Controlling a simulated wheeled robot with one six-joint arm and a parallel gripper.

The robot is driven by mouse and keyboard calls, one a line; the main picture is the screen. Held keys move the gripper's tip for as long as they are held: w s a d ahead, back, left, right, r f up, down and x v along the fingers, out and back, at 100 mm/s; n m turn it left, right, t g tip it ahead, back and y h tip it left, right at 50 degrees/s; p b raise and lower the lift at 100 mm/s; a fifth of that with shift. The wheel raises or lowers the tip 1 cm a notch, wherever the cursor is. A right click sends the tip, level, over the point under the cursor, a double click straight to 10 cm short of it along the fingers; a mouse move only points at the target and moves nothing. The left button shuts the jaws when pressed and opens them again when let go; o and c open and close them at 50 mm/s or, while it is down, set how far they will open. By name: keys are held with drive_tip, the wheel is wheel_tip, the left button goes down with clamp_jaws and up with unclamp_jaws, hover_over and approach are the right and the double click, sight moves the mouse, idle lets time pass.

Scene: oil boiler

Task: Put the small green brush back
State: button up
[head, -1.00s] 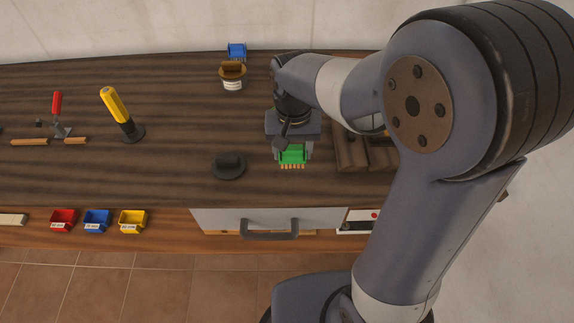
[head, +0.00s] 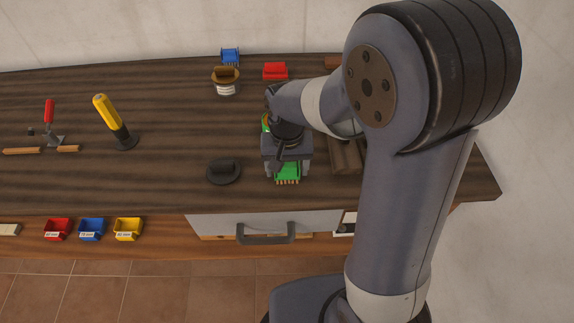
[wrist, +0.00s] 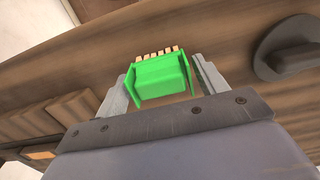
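The small green brush (head: 287,171) is between the fingers of my gripper (head: 287,168), over the front part of the dark wooden worktop (head: 150,180). Its tan bristles point toward the worktop's front edge in the head view. In the wrist view the green brush (wrist: 163,76) sits between the two grey fingers of my gripper (wrist: 165,85), its side flanges close to them. I cannot clearly see the finger contact. A green rim (head: 265,122) shows partly behind my wrist; most of it is hidden.
A dark round lid-like piece (head: 224,172) lies left of my gripper. Behind stand a blue brush-like item (head: 230,55), a red one (head: 275,71) and a brown-topped jar (head: 226,82). Brown blocks (head: 345,155) are close on the right. A drawer handle (head: 265,235) juts out in front.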

sight(287, 165)
drive_tip(key=shift+o, duration=0.7)
drive_tip(key=shift+r, duration=0.1)
drive_tip(key=shift+r, duration=0.2)
wheel_tip(287, 165, up, 12)
